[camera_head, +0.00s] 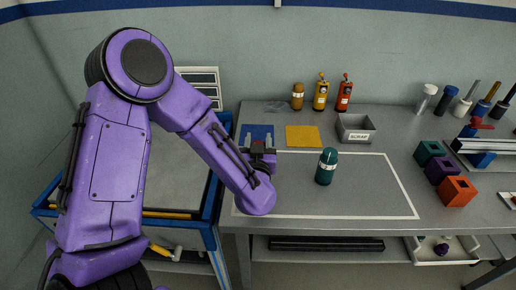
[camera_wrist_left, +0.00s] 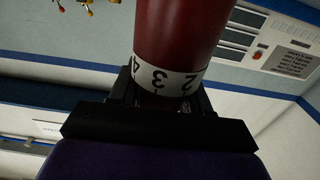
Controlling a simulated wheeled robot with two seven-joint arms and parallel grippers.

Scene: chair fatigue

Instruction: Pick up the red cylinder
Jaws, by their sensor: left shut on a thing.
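The red cylinder (camera_wrist_left: 178,35) fills the upper middle of the left wrist view, with a white band marked with black numbers near its lower end. My left gripper (camera_wrist_left: 160,98) is shut on it around the banded end. In the head view my left gripper (camera_head: 262,150) is over the left part of the workbench, by the blue square (camera_head: 255,131). I cannot make out the red cylinder there; the gripper seems to hide it. My right gripper is in neither view.
A dark green cylinder (camera_head: 326,168) stands on the workbench (camera_head: 290,202), right of my gripper. Behind are a yellow square (camera_head: 303,136), a scrap bin (camera_head: 355,130) and small bottles (camera_head: 320,95). Coloured blocks (camera_head: 441,171) stand at right. The bench's front middle is clear.

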